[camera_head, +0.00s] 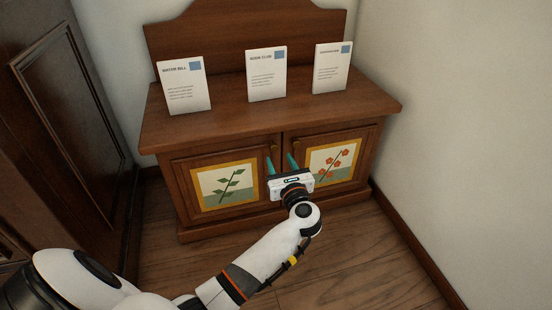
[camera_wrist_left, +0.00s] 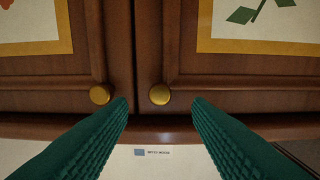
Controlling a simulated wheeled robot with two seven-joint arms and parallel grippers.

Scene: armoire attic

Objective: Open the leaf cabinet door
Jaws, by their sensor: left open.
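The leaf cabinet door (camera_head: 224,186) is the left door of a low wooden cabinet and looks shut. Its panel shows a green leafy sprig in a yellow frame. In the left wrist view, which is upside down, the leaf panel (camera_wrist_left: 258,22) is at upper right and its round brass knob (camera_wrist_left: 160,94) is near the middle. My left gripper (camera_head: 280,158) is open in front of the doors, its teal fingers pointing at them. In the wrist view the leaf knob lies between the two fingertips, with no visible contact. My right gripper is not in view.
The red-flower door (camera_head: 333,160) is beside it on the right, also shut, with its own knob (camera_wrist_left: 99,95) just outside one fingertip. Three cards, one of them a left card (camera_head: 185,86), stand on the cabinet top. A dark wardrobe (camera_head: 70,105) is at left, a wall at right.

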